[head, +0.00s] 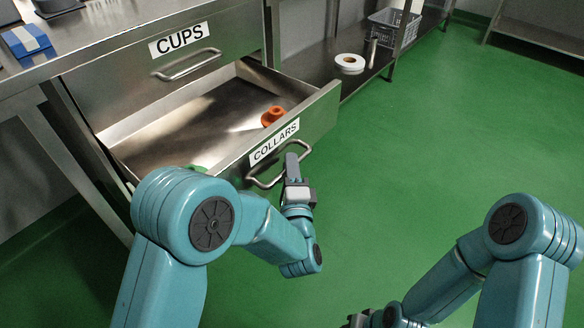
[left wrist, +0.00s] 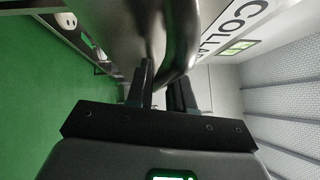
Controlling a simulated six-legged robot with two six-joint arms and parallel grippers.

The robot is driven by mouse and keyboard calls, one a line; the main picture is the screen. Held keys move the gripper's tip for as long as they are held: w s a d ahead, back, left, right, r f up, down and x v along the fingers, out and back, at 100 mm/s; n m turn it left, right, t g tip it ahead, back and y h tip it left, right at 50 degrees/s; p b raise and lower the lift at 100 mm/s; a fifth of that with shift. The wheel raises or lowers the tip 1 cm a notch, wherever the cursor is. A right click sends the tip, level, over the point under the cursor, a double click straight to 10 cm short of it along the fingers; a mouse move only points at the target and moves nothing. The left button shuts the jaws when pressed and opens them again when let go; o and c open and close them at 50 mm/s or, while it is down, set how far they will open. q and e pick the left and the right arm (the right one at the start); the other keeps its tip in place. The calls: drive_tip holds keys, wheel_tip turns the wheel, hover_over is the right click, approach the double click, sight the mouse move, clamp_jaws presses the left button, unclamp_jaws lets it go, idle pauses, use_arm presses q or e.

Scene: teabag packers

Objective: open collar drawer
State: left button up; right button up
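The collar drawer (head: 317,112), labelled COLLARS, stands well pulled out below the closed CUPS drawer (head: 120,80). An orange collar-like piece (head: 272,117) lies inside near its right end, and a bit of something green (head: 197,169) shows near the front wall, mostly hidden by my arm. My left gripper (head: 293,165) is at the right part of the collar drawer's bar handle (head: 262,183). In the left wrist view, the fingers (left wrist: 163,90) sit on both sides of the handle (left wrist: 181,55), closed about it. Only a dark part of my right gripper (head: 358,321) shows at the bottom edge.
A counter (head: 110,45) with a blue box (head: 27,41) is above the drawers. To the right, a low shelf (head: 325,68) holds a white tape roll (head: 349,62) and a grey basket (head: 390,28). The green floor (head: 440,130) right of the drawer is clear.

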use_arm(q)
drive_tip(key=shift+o, duration=1)
drive_tip(key=s+d+f+p, duration=0.1)
drive_tip(key=s, duration=0.6)
drive_tip(key=shift+s+p, duration=0.15)
drive_tip(key=shift+p, duration=0.2)
